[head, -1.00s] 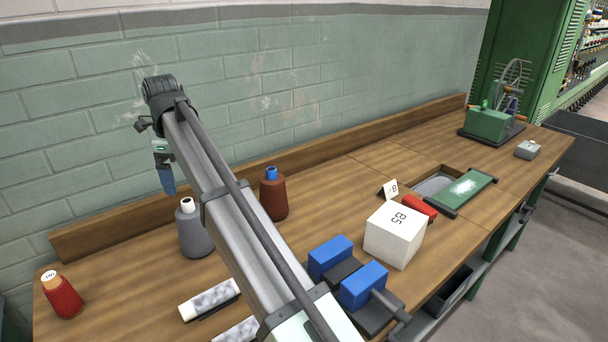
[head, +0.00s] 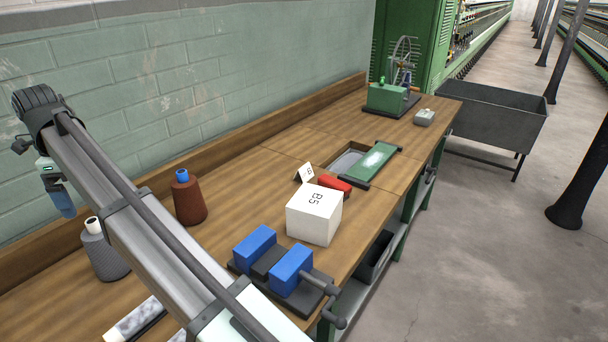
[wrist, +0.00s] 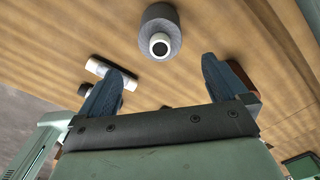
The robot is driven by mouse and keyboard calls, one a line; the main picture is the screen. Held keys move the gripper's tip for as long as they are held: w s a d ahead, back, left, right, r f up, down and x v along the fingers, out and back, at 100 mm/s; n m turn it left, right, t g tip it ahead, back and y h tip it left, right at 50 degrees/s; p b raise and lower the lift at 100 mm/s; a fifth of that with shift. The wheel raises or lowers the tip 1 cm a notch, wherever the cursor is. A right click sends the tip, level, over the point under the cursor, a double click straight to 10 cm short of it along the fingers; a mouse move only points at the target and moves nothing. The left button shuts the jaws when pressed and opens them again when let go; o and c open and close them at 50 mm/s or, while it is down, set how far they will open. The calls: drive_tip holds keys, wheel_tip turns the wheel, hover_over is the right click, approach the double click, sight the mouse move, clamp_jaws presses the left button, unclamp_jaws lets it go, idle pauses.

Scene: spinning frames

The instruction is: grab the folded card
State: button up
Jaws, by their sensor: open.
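The folded card (head: 304,172) is a small white tent with dark print. It stands on the bench behind the white box marked B5 (head: 314,214), close to a red object (head: 335,187). I cannot make out the card in the wrist view. My gripper (head: 62,200) is at the far left in the head view, high above the bench and well apart from the card. In the wrist view its two blue fingers (wrist: 162,85) are spread, with nothing between them.
A brown cone (head: 189,200) and a grey cone (head: 104,254) stand left of the card. A blue-jawed vise (head: 290,270) sits at the front. A green sliding lid (head: 375,160) lies by a recess behind the box. Bare bench lies between the brown cone and the card.

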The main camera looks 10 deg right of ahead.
drive_tip(key=w+d+f+m, duration=0.1)
drive_tip(key=w+d+m, duration=0.1)
drive_tip(key=w+d, duration=0.55)
drive_tip(key=w+d+f+m, duration=0.1)
drive_tip(key=w+d, duration=0.4)
drive_tip(key=d, duration=0.6)
drive_tip(key=w+d+f+m, duration=0.1)
drive_tip(key=w+d+m, duration=0.1)
drive_tip(key=w+d, duration=0.55)
drive_tip(key=w+d+f+m+y, duration=0.1)
drive_tip(key=w+d+f+m, duration=0.1)
drive_tip(key=d, duration=1)
drive_tip(key=w+d+f+m, duration=0.1)
drive_tip(key=d+f, duration=0.1)
drive_tip(key=d, duration=1)
drive_tip(key=w+d+f+m+y, duration=0.1)
drive_tip(key=w+d+f+m, duration=0.15)
drive_tip(key=d, duration=0.95)
drive_tip(key=n+t+y, duration=0.1)
drive_tip(key=n+t, duration=0.1)
drive_tip(key=t, duration=0.1)
approach(304, 166)
drive_tip(key=x, duration=0.6)
drive_tip(key=shift+a+f, duration=0.15)
drive_tip(key=shift+f, duration=0.25)
drive_tip(key=shift+x, duration=2.65)
drive_tip(key=shift+w+r, duration=0.1)
drive_tip(key=shift+w, duration=0.1)
drive_tip(key=shift+c, duration=0.4)
